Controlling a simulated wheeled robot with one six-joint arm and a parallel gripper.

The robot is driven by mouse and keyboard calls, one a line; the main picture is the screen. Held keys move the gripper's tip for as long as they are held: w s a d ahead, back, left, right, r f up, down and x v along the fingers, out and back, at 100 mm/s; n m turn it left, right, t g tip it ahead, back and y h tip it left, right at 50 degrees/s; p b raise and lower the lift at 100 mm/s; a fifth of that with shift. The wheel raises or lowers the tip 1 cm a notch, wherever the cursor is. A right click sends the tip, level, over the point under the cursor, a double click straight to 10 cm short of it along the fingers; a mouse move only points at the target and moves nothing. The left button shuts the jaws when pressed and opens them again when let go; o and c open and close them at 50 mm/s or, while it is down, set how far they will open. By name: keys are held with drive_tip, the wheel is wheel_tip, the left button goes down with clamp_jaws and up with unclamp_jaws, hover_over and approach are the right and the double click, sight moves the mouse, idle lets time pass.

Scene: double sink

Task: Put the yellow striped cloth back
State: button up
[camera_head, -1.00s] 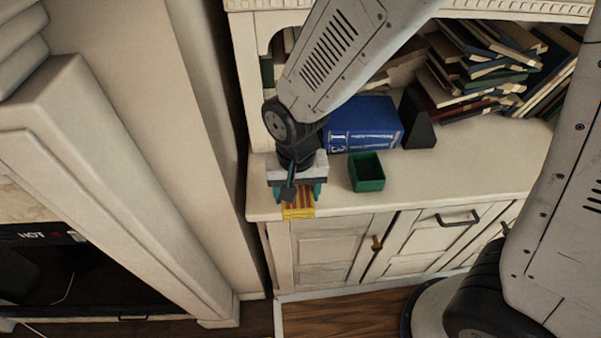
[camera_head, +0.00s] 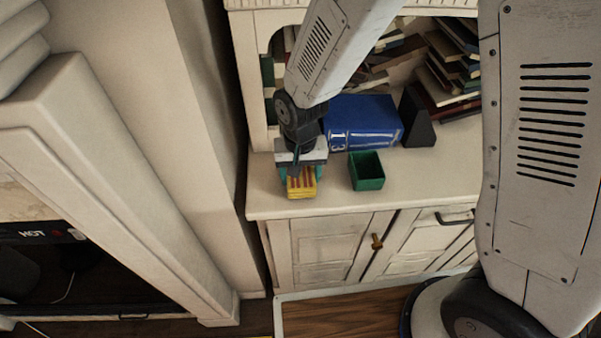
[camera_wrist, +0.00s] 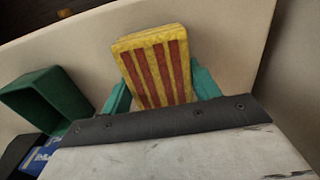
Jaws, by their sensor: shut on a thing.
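The yellow cloth with red stripes (camera_head: 302,184) is a small folded block over the left end of the cabinet top. My gripper (camera_head: 301,172) is shut on it, with a teal finger at each side. In the wrist view the striped cloth (camera_wrist: 158,68) stands up between the two teal fingers of my gripper (camera_wrist: 162,92). I cannot tell whether its lower end touches the cabinet top.
A green open box (camera_head: 366,172) stands on the cabinet top (camera_head: 415,178) just right of the cloth. A blue book (camera_head: 365,122) and a dark wedge (camera_head: 416,118) are behind it. A wall column (camera_head: 185,150) rises at the left. The front edge is close.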

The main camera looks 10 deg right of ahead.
drive_tip(key=o, duration=0.9)
drive_tip(key=shift+f, duration=0.15)
drive_tip(key=shift+o, duration=0.2)
wheel_tip(320, 180, up, 12)
drive_tip(key=s+d+r, duration=0.3)
drive_tip(key=d+r, duration=0.4)
drive_tip(key=s+d+r, duration=0.4)
drive_tip(key=s+d, duration=0.3)
drive_tip(key=s, duration=0.1)
drive_tip(key=s+d+r+t, duration=0.1)
drive_tip(key=s+d+r, duration=0.2)
drive_tip(key=s+d, duration=0.3)
drive_tip(key=shift+s+d+r, duration=0.4)
drive_tip(key=shift+s, duration=0.65)
